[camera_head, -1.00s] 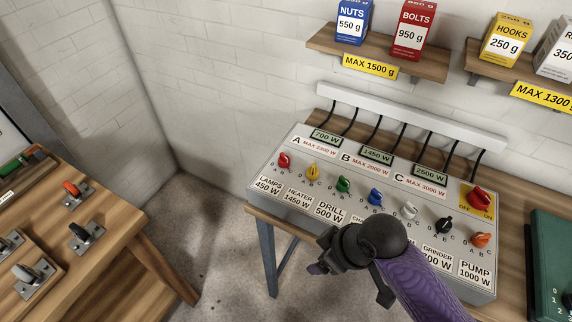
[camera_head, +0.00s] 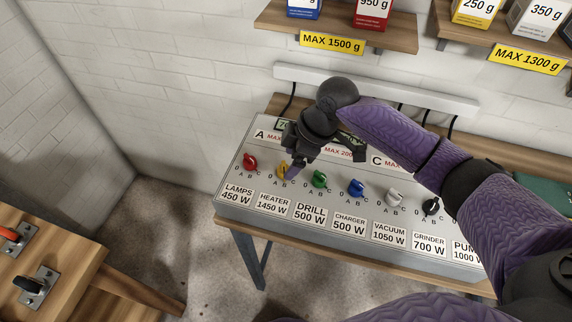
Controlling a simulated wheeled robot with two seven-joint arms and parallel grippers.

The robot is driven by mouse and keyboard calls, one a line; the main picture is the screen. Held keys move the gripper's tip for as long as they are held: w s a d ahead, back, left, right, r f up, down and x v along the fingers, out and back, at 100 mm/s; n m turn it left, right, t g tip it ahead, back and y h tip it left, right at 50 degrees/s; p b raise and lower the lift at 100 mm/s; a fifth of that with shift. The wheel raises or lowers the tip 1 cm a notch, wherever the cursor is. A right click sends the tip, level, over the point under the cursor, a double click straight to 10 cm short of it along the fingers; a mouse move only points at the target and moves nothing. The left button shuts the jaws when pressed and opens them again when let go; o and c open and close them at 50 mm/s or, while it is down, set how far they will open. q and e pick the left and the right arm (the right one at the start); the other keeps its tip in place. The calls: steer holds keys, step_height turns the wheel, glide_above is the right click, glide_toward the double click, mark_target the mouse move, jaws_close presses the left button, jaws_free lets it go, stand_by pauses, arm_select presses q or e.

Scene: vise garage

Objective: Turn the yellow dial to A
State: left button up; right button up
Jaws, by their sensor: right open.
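The yellow dial (camera_head: 282,169) is the second from the left on the grey control panel (camera_head: 231,206), above the HEATER 1450 W label (camera_head: 272,203). Small marks 0, A, B and C surround it; its exact setting is too small and partly hidden to read. My right gripper (camera_head: 291,172) is open, pointing down, with a fingertip at or just beside the dial's right side. I cannot tell if it touches. The gripper hides part of the dial and the displays behind it. My left gripper is not in view.
The red dial (camera_head: 250,160) stands left of the yellow one and the green dial (camera_head: 319,178) right. Blue (camera_head: 356,187), white and black dials follow. A wooden shelf (camera_head: 337,35) with boxes hangs above. A wooden bench (camera_head: 60,262) is at lower left.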

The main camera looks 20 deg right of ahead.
mark_target(284, 169)
steer(key=x, duration=0.2)
steer(key=shift+a+f, duration=0.2)
steer(key=shift+f, duration=0.15)
jaws_close()
steer(key=shift+r+m+p, duration=0.2)
steer(key=shift+m+p, duration=0.1)
steer(key=shift+p, duration=0.05)
steer(key=m+p, duration=0.2)
steer(key=p, duration=0.1)
steer(key=m+t+h+p, duration=0.1)
steer(key=m+p, duration=0.1)
steer(key=p, duration=0.2)
steer(key=shift+s+a+r+m+t, duration=0.1)
steer(key=shift+m+t, duration=0.2)
steer(key=shift+m, duration=0.1)
steer(key=shift+f+m+t+h+p, duration=0.2)
steer(key=shift+m+t+h+p, duration=0.2)
steer(key=shift+m+p, duration=0.95)
